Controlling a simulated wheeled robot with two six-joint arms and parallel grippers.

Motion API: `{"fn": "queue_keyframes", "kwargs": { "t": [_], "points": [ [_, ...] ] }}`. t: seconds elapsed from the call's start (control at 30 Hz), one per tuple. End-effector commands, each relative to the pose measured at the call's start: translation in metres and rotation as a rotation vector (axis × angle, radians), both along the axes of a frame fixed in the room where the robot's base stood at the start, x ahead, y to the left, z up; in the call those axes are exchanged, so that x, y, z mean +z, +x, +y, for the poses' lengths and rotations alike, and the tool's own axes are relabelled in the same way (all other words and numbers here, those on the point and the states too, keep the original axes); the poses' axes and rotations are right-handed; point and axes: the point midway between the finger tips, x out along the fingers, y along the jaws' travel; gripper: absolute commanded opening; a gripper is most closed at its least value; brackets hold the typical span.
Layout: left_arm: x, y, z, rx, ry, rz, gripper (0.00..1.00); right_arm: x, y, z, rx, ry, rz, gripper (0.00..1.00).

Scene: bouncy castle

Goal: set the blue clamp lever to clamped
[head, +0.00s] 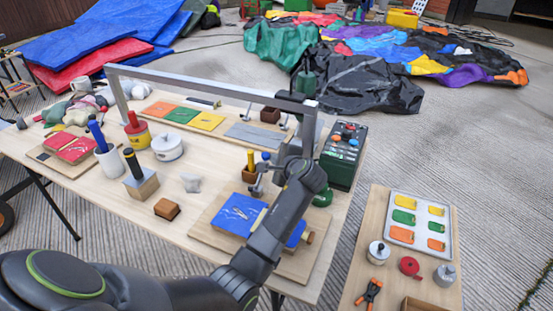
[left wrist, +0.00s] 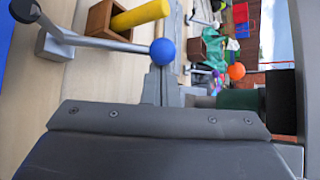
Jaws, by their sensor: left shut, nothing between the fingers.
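The blue clamp lever has a round blue knob (head: 265,156) on a metal arm, rising steeply from its small base on the table near the blue sheet. In the left wrist view the blue knob (left wrist: 162,51) ends a grey rod (left wrist: 100,43), which stands out from the table surface on a metal bracket. My left gripper (head: 287,152) is shut and empty, just right of the knob in the head view. In the left wrist view the gripper (left wrist: 160,88) lies close beside the knob; I cannot tell whether they touch. My right gripper is not in view.
A yellow peg (head: 250,159) in a wooden block stands close left of the lever. A grey metal frame (head: 210,83) spans the table. A dark green control box (head: 342,156) stands to the right. A board with a blue sheet (head: 238,214) lies in front.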

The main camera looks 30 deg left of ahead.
Motion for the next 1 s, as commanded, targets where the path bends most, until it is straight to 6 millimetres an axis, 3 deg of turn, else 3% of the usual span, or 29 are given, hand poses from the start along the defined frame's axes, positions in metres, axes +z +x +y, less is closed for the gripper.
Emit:
{"fn": "queue_keyframes", "kwargs": {
  "t": [0.57,0.8,1.0],
  "points": [
    [0.007,-0.009,0.000,0.000,0.009,-0.123,0.00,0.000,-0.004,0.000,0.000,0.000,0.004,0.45],
    [0.011,-0.023,-0.001,0.000,0.017,-0.295,0.00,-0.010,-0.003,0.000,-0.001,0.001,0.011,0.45],
    [0.015,-0.038,-0.002,0.001,0.028,-0.474,0.00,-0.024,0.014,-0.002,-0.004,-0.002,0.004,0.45]
  ]
}}
